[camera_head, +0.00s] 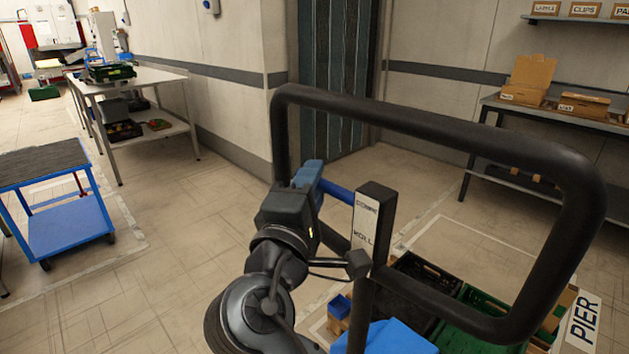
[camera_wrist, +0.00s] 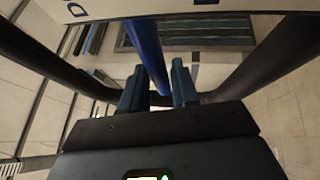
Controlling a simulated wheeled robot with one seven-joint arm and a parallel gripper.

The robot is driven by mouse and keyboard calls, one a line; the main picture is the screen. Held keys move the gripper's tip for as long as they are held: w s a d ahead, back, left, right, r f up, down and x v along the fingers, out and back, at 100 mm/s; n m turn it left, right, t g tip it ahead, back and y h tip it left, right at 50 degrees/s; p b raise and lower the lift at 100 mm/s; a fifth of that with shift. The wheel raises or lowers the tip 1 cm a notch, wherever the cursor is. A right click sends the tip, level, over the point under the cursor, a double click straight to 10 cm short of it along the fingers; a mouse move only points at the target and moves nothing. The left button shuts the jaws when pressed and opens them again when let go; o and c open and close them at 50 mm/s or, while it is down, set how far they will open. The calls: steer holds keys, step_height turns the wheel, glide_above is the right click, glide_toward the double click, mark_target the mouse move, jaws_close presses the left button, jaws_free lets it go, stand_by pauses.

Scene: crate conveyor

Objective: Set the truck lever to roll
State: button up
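The truck's black tubular handle (camera_head: 430,118) fills the right half of the head view. A dark post with a white label plate (camera_head: 364,225) stands by the handle; its lower word looks like ROLL, the upper one is hard to read. The blue lever (camera_head: 338,192) sticks out leftward from this post. My gripper (camera_head: 311,174) is at the lever's outer end. In the wrist view the lever (camera_wrist: 147,50) runs between the two fingers of my gripper (camera_wrist: 158,85), with a gap beside it. The fingers look open around it; contact cannot be told.
Black and green crates (camera_head: 425,272) lie low behind the handle, beside a PIER sign (camera_head: 583,321). A blue cart (camera_head: 66,225) stands at the left, a table (camera_head: 145,80) behind it. A shelf table (camera_head: 560,112) with cardboard boxes is at the right. The floor between is clear.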

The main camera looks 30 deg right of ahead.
steer(key=b+v, duration=0.1)
steer(key=v, duration=0.5)
steer(key=shift+s+a, duration=0.25)
steer(key=shift+s, duration=0.1)
steer(key=shift+a+f, duration=0.1)
